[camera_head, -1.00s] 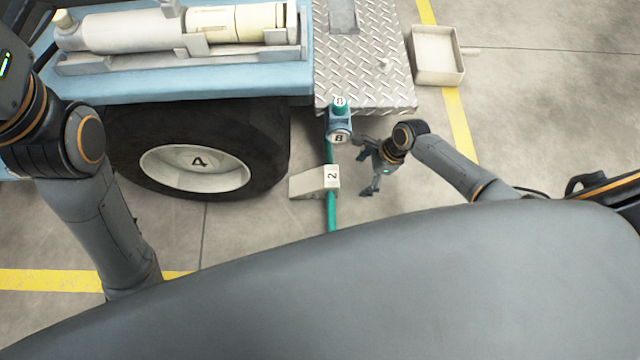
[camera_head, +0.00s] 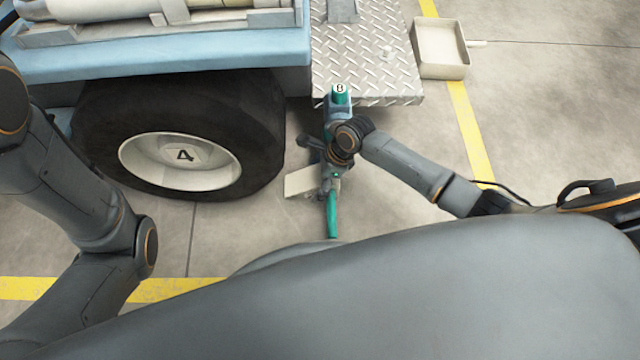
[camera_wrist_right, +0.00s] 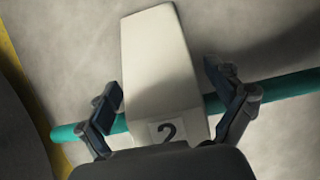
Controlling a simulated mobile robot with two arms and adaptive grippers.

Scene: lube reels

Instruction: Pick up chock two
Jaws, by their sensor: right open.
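Chock two is a pale wedge (camera_wrist_right: 160,70) with a dark "2" on its end, seen in the right wrist view lying on the floor. In the head view the chock (camera_head: 300,181) is partly hidden by my right gripper (camera_head: 325,172). In the right wrist view the fingers of my right gripper (camera_wrist_right: 165,100) are open, one on each side of the chock, with a small gap on the right; I cannot tell if the left finger touches. My left arm is at the left of the head view, its gripper out of frame.
A diamond-plate step (camera_head: 365,60) overhangs behind. A pale tray (camera_head: 440,48) is at upper right. Floor to the right is clear.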

